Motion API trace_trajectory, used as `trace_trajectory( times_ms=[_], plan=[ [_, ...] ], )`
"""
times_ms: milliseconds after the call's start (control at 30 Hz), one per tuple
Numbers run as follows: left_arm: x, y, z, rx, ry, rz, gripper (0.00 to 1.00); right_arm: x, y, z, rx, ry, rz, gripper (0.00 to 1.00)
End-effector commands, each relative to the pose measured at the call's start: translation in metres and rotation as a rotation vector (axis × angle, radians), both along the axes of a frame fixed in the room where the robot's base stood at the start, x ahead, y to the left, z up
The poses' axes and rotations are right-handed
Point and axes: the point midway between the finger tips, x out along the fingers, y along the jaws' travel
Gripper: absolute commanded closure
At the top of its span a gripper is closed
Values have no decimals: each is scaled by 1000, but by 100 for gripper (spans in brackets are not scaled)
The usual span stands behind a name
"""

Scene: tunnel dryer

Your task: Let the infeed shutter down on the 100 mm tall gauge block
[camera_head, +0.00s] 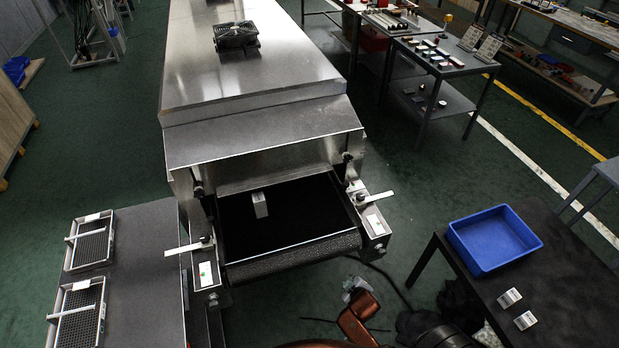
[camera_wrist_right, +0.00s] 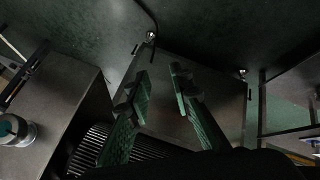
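A small pale upright gauge block (camera_head: 260,205) stands on the black belt (camera_head: 290,225) in the mouth of the steel tunnel dryer. Its height cannot be read. The mouth is open under the sloping hood (camera_head: 265,140); a separate shutter plate is hard to make out in the shade behind the block. A flat pale lever sticks out on each side of the mouth, the left lever (camera_head: 187,249) and the right lever (camera_head: 376,197). In the right wrist view my right gripper (camera_wrist_right: 161,80) has its fingers apart with nothing between them. My left gripper is not in view.
A side table on the left holds two mesh trays (camera_head: 103,222). A dark table on the right holds a blue bin (camera_head: 492,239) and two small pale blocks (camera_head: 509,298). Parts of my arm show at the bottom of the head view.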

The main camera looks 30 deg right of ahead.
Motion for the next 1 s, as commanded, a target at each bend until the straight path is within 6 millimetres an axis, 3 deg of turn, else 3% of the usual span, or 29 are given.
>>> trace_trajectory(
  times_ms=[33,100,267,467,567,733,1000],
  plan=[
    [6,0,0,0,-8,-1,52,7,-4,24,-18,-27,-3,80],
    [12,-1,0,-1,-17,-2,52,14,-10,50,-41,-54,-7,80],
    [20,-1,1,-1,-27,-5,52,22,-21,103,-87,-105,-20,80],
    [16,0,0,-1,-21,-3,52,28,-33,163,-145,-169,-35,80],
    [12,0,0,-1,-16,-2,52,47,-42,190,-224,-225,-8,80],
    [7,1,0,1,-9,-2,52,87,-52,214,-369,-305,74,80],
    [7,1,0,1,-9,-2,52,162,-46,260,-654,-436,265,80]
  ],
)
